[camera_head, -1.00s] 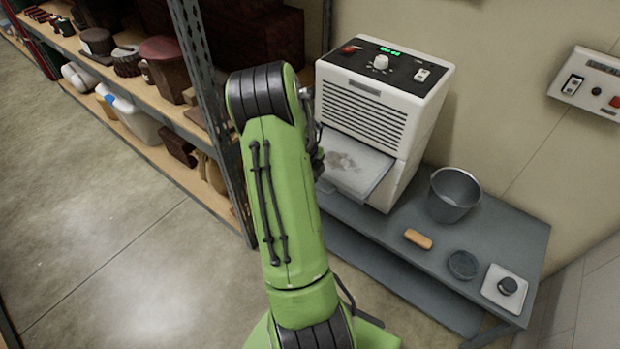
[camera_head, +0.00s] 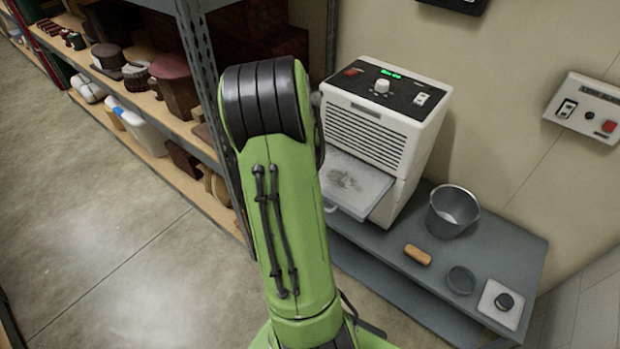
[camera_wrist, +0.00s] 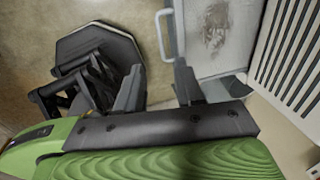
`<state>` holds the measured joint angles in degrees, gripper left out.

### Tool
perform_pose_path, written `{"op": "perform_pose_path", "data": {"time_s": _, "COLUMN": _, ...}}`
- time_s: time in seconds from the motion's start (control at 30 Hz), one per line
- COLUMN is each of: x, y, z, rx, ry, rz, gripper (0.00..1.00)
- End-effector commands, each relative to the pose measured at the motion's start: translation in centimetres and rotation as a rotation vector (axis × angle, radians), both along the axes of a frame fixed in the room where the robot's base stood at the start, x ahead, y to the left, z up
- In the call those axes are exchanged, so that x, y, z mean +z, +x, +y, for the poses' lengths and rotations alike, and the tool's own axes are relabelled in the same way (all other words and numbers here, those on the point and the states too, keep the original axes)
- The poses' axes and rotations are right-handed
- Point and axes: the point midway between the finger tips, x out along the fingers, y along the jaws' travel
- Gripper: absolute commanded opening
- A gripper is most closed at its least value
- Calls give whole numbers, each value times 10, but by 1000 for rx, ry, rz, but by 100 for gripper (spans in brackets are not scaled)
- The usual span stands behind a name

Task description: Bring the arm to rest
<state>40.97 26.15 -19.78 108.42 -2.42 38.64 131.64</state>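My green arm (camera_head: 285,230) stands raised in the middle of the head view, its dark elbow joint at the top. My gripper is hidden behind the arm there. In the wrist view my gripper (camera_wrist: 158,86) has its two dark fingers apart with nothing between them. Beyond them is the pulled-out tray (camera_wrist: 232,62) of the white machine, with a greyish-brown residue on it and a pale handle. The fingers look apart from the tray, though the exact distance cannot be told.
The white machine (camera_head: 372,122) stands on a low grey bench (camera_head: 400,282). A metal bucket (camera_head: 453,212) with something pale inside, an orange-brown block (camera_head: 417,255), a dark disc (camera_head: 461,280) and a white plate (camera_head: 490,308) with a dark knob are beside it. Metal shelving (camera_head: 205,130) is close left; floor is open.

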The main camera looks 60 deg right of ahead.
Motion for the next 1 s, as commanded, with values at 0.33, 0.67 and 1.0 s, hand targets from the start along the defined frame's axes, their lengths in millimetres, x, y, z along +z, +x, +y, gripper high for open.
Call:
{"op": "perform_pose_path", "data": {"time_s": 0.33, "x": 19, "y": 1, "z": 4, "rx": 1, "ry": 0, "rz": 0, "gripper": 37}}
{"op": "perform_pose_path", "data": {"time_s": 0.67, "x": 19, "y": 1, "z": 4, "rx": 1, "ry": 0, "rz": 0, "gripper": 37}}
{"op": "perform_pose_path", "data": {"time_s": 1.0, "x": 97, "y": 40, "z": 83, "rx": 607, "ry": -22, "rz": -30, "gripper": 37}}
